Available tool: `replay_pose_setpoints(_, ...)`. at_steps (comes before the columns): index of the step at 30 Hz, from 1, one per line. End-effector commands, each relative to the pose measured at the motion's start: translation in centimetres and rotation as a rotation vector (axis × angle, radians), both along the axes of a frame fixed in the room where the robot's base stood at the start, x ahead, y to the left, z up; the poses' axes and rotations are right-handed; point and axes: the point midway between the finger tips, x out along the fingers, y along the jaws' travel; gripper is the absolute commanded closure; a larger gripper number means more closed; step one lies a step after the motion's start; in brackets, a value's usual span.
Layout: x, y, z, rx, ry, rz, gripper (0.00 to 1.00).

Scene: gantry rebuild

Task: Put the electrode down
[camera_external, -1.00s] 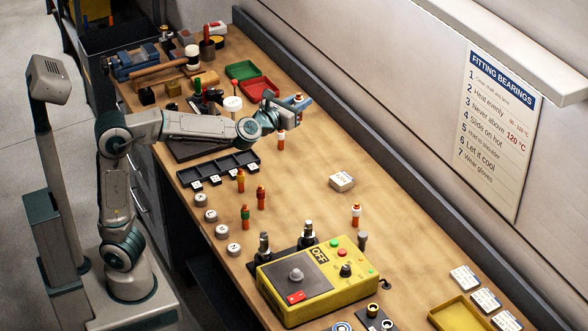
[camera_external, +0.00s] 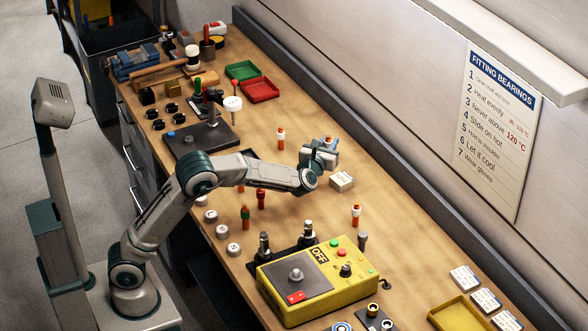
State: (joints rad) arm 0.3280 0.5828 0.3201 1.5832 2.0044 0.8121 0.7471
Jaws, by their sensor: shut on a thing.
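My gripper (camera_external: 326,148) is above the bench's middle, behind the white box from this side. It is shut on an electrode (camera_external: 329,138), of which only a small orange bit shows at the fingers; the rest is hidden. Another orange electrode with a white band (camera_external: 281,139) stands upright on the bench to the left of my gripper. A similar one (camera_external: 356,214) stands behind the yellow tester. A red-and-orange one (camera_external: 261,198) and a green-and-orange one (camera_external: 245,217) stand in front of my arm.
A yellow box with knobs (camera_external: 345,285) and dark posts fills the near bench. A small white box (camera_external: 342,181) lies just below my gripper in the picture. Round grey weights (camera_external: 222,231) line the front edge. Green (camera_external: 242,70) and red trays (camera_external: 260,90) are farther back.

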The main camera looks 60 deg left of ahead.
Motion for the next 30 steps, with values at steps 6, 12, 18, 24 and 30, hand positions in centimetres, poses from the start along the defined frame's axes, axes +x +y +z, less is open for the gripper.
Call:
replay_pose_setpoints(6, 0.0, 0.0, -3.9, 0.002, 0.003, 0.000, 1.00)
replay_pose_setpoints(12, 0.0, 0.0, -5.4, 0.001, 0.001, 0.000, 1.00)
replay_pose_setpoints(18, 0.0, 0.0, -8.1, 0.001, 0.002, 0.000, 1.00)
replay_pose_setpoints(24, 0.0, 0.0, -8.2, 0.000, -0.001, -0.001, 1.00)
replay_pose_setpoints(30, 0.0, 0.0, -8.8, 0.001, -0.001, -0.001, 1.00)
